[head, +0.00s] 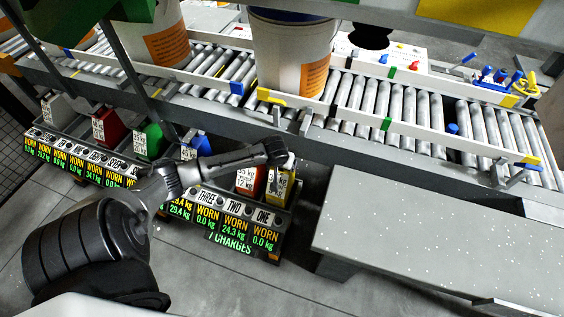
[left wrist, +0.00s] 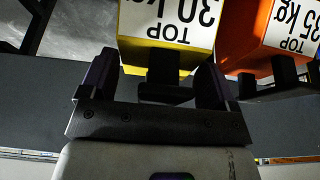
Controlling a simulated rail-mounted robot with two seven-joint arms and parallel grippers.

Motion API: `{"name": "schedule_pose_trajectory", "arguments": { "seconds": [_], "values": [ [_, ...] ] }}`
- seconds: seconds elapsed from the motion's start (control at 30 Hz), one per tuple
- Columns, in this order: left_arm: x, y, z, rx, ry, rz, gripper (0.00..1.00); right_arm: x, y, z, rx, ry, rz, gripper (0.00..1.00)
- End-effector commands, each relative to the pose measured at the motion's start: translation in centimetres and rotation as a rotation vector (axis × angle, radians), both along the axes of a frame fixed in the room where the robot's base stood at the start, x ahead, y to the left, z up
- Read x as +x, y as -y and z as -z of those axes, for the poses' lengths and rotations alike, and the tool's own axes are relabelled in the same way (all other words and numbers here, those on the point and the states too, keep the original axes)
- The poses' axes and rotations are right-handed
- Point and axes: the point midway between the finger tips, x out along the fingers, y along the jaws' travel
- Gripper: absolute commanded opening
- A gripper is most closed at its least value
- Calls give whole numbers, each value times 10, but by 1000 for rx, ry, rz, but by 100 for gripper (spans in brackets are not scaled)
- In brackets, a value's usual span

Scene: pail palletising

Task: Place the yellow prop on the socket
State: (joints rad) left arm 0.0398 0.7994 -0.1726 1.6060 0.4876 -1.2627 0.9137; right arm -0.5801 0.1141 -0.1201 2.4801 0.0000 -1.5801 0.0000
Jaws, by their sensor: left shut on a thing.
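The yellow prop (head: 282,187) is a box in the rack bay marked ONE, below the conveyor. The left wrist view shows its yellow edge and a white label reading TOP 30 kg (left wrist: 168,22), upside down. My left gripper (head: 288,161) is at the top of the prop. In the left wrist view my left gripper (left wrist: 155,82) has a dark finger on either side of the prop and is shut on it. The prop's lower part is hidden in the head view. I cannot tell which part is the socket. My right gripper is not in view.
An orange prop marked 35 kg (left wrist: 262,40) stands close beside the yellow one. The display rack (head: 222,212) holds several coloured props. White pails (head: 290,60) stand on the roller conveyor (head: 400,105). A bare grey bench (head: 430,235) is at the right.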

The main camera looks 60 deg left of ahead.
Motion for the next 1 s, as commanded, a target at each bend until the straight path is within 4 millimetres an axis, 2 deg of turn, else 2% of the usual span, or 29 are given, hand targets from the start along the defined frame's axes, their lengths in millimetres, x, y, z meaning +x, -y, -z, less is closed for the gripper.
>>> {"name": "schedule_pose_trajectory", "arguments": {
  "seconds": [0.13, 0.53, 0.57, 0.73, 1.0],
  "values": [
    [2, -1, 14, 2, 6, 0, 9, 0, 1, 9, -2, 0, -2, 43],
    [2, -1, 15, 2, 6, 0, 9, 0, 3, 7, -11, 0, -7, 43],
    [0, 0, 18, 1, 1, 0, 84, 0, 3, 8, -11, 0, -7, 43],
    [0, 0, 18, 1, 1, 0, 100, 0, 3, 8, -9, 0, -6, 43],
    [0, 0, 16, 2, 1, 1, 100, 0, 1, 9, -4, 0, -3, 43]
  ]
}}
